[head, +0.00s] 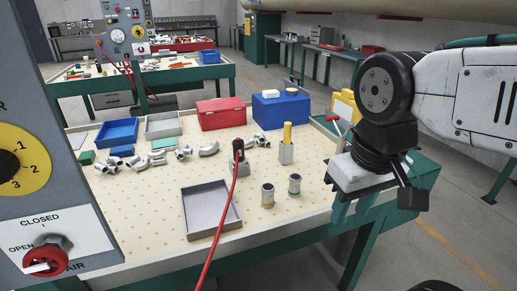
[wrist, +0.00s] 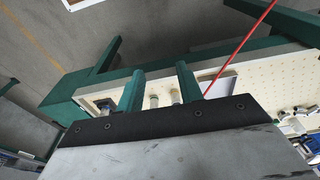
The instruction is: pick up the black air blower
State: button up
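The black air blower (head: 238,150) stands upright near the middle of the pegboard table (head: 150,205), with a red hose (head: 225,220) running from it toward the front. My gripper (head: 351,211) is at the table's right edge, to the right of the blower and well apart from it. Its two green fingers point down. In the wrist view the fingers of my gripper (wrist: 159,72) are spread with nothing between them. The red hose (wrist: 240,47) shows there too, but I cannot make out the blower in that view.
Two metal cylinders (head: 281,189) and a grey tray (head: 211,208) lie between my gripper and the front left. A holder with a yellow piece (head: 287,135), a blue box (head: 281,111) and a red box (head: 221,114) stand behind. Several pipe fittings (head: 208,149) lie left of the blower.

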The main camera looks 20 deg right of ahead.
aim_at(238, 144)
jog(key=i, duration=0.95)
jog(key=u, duration=0.05)
